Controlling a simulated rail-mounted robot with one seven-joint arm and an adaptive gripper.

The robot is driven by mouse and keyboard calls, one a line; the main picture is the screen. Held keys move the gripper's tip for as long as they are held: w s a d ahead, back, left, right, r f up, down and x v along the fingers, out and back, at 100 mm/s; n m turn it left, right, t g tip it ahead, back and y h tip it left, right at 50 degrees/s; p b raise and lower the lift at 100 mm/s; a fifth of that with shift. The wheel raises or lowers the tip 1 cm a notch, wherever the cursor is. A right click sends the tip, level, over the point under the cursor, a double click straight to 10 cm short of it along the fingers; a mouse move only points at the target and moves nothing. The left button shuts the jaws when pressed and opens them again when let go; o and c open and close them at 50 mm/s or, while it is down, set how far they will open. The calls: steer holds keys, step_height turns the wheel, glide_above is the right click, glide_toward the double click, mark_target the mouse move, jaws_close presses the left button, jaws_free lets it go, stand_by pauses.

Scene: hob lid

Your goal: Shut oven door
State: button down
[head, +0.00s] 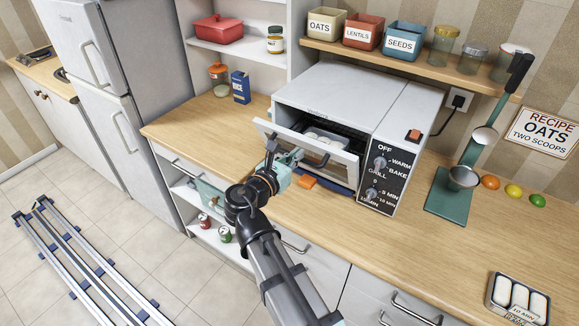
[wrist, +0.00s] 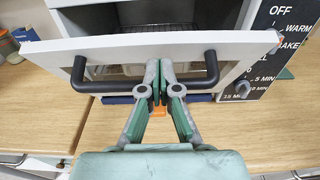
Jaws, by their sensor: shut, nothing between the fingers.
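The white toaster oven (head: 335,92) stands on the wooden counter. Its door (head: 345,166) is partly open, its top edge tilted out from the oven front; the door also fills the upper wrist view (wrist: 60,48). Inside, a rack and a pale tray-like item (head: 325,137) show through the gap. My gripper (head: 292,156) is shut and empty at the outside of the door. In the wrist view my fingertips (wrist: 160,84) are at the middle of the black door handle (wrist: 85,82) and hide that part. I cannot tell whether they touch it.
An orange item (head: 306,181) and a dark blue item (head: 335,187) lie at the oven's front foot. A green stand with ladle (head: 448,200) is to the right. A shelf of canisters (head: 405,42) hangs behind the oven.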

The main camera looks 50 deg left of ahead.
mark_target(307, 140)
steer(key=shift+w+a+r+p, duration=0.3)
steer(key=shift+w+r, duration=0.25)
steer(key=shift+w, duration=0.35)
steer(key=shift+w+a+r+p, duration=0.3)
steer(key=shift+w+r, duration=0.25)
steer(key=shift+w, duration=0.4)
steer(key=shift+w+a+r+p, duration=0.25)
steer(key=shift+w+r, duration=0.3)
steer(key=shift+w, duration=0.35)
